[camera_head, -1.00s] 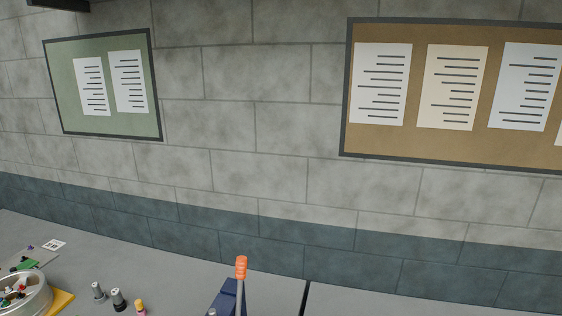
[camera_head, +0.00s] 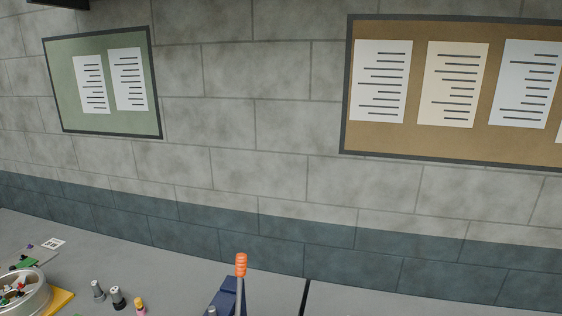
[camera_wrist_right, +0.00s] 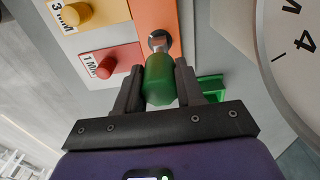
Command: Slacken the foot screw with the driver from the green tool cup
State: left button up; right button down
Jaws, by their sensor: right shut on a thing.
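In the right wrist view my right gripper (camera_wrist_right: 158,88) is shut on a green handle (camera_wrist_right: 159,80), with a finger on either side. A short metal part (camera_wrist_right: 158,42) shows at the handle's far end, against an orange strip (camera_wrist_right: 154,14) of a panel. I cannot tell whether the metal is a driver's tip, a screw or part of the panel. The green tool cup cannot be made out. My left gripper is not in view.
The panel carries a yellow button (camera_wrist_right: 76,14) and a red button (camera_wrist_right: 105,68). A large dial (camera_wrist_right: 296,50) is at right; a green piece (camera_wrist_right: 210,88) is near the fingers. The head view shows an orange-handled tool (camera_head: 241,265), a blue object (camera_head: 225,298) and a round metal tray (camera_head: 40,298).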

jog(key=shift+f, duration=0.1)
jog(key=c, duration=0.6)
grip_release()
